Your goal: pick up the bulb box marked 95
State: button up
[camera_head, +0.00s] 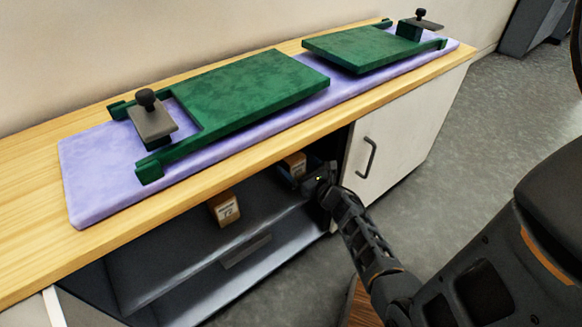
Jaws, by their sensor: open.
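Two small orange-brown boxes with pale labelled fronts are in the open, dark cabinet space under the wooden counter. The left box (224,209) stands on the grey shelf, with dark marks on its label too small to read surely. The right box (294,164) is deeper to the right, close by my gripper (304,180), and its marking cannot be read. I cannot tell which box is marked 95. My gripper reaches into the cabinet opening just below and right of the right box. It is open, with its fingertips small and dark; I cannot tell whether they touch the box.
The wooden counter (30,245) overhangs the shelf (165,255). On it, a lilac mat (95,190) bears two green boards (250,90) (365,48) with dark clamp-like parts. A white cabinet door (405,135) stands right of the opening. Grey floor (500,110) is clear farther right.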

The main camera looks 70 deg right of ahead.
jog(key=shift+b+x, duration=0.3)
jog(key=shift+x, duration=2.05)
jog(key=shift+c, duration=0.4)
jog(key=c, duration=1)
jog(key=shift+r, duration=0.15)
